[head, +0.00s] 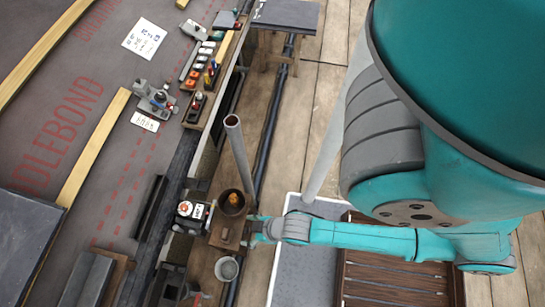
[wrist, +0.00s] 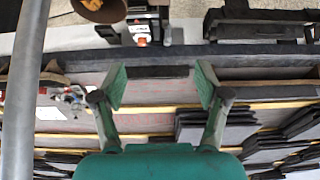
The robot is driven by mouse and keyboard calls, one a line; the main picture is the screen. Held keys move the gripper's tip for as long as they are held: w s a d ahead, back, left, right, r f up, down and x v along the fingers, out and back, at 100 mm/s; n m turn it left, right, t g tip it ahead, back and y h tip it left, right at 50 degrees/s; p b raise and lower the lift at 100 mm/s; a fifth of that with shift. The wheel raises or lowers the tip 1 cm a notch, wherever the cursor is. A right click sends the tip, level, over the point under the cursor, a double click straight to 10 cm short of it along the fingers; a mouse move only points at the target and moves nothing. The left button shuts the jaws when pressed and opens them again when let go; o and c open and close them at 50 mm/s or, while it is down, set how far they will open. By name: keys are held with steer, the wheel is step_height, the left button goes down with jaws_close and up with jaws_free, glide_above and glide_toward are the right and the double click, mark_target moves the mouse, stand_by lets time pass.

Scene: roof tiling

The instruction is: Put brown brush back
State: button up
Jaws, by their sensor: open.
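My gripper (wrist: 160,84) is open in the wrist view, with nothing between its two green fingers. In the head view my gripper (head: 257,229) is at the right edge of a narrow wooden plank (head: 205,258), beside a small brown piece (head: 226,234). That piece may be the brown brush, but it is too small to tell. A brown pot (head: 232,203) with something orange in it stands just above this piece. The pot also shows at the top left of the wrist view (wrist: 100,10).
A grey bucket (head: 227,269) stands below the gripper, and a white-and-red device (head: 191,209) left of the pot. An upright grey pipe (head: 238,150) rises close by. A slatted brown crate (head: 385,280) lies right. Several small tools line the roof edge.

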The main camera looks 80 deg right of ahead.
steer(key=s+r+t, duration=0.3)
steer(key=r, duration=1)
steer(key=s+r+t, duration=0.4)
steer(key=r, duration=0.9)
steer(key=shift+s, duration=0.25)
